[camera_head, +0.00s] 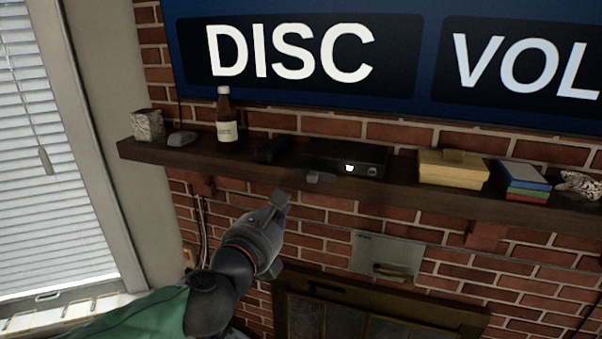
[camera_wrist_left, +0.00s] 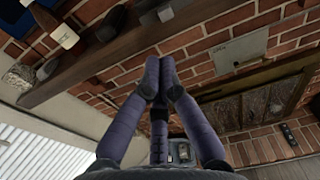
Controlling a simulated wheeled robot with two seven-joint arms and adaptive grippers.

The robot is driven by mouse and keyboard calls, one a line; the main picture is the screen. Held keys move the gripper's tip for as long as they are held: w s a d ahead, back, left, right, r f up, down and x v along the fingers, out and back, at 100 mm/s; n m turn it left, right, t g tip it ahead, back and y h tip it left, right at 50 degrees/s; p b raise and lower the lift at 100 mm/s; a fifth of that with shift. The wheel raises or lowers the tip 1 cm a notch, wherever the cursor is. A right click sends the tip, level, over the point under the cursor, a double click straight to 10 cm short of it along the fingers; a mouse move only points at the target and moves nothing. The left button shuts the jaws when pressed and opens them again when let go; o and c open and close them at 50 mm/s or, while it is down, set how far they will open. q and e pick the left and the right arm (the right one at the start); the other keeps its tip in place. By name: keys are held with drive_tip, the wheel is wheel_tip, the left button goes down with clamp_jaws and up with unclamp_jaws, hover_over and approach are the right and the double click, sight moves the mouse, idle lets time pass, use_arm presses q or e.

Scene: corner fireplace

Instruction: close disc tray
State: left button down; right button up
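The black disc player (camera_head: 343,158) sits on the wooden mantel shelf, with small lit marks on its front. A small grey piece (camera_head: 313,177) juts out at its lower left front, over the shelf's front edge; it looks like the disc tray. My left gripper (camera_head: 279,198) is below the shelf edge, left of and lower than that piece, apart from it. In the left wrist view my left gripper's fingers (camera_wrist_left: 159,78) are together with nothing seen between them; the jutting piece (camera_wrist_left: 165,14) shows beyond them at the top. My right gripper is not in view.
On the mantel shelf (camera_head: 400,190) stand a brown bottle (camera_head: 226,118), a dark box (camera_head: 271,149), a yellow box (camera_head: 452,168) and stacked cases (camera_head: 524,180). A metal plate with a handle (camera_head: 386,257) is on the brick wall below. A window (camera_head: 45,150) is at left.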

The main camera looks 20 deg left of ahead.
use_arm(q)
approach(310, 172)
drive_tip(key=w, duration=0.4)
drive_tip(key=shift+w+d+f+b, duration=0.25)
drive_tip(key=shift+w+f+b, duration=0.15)
drive_tip(key=w+b, duration=0.1)
drive_tip(key=w, duration=0.6)
drive_tip(key=shift+d+b, duration=0.1)
drive_tip(key=shift+b, duration=0.2)
drive_tip(key=shift+s, duration=0.15)
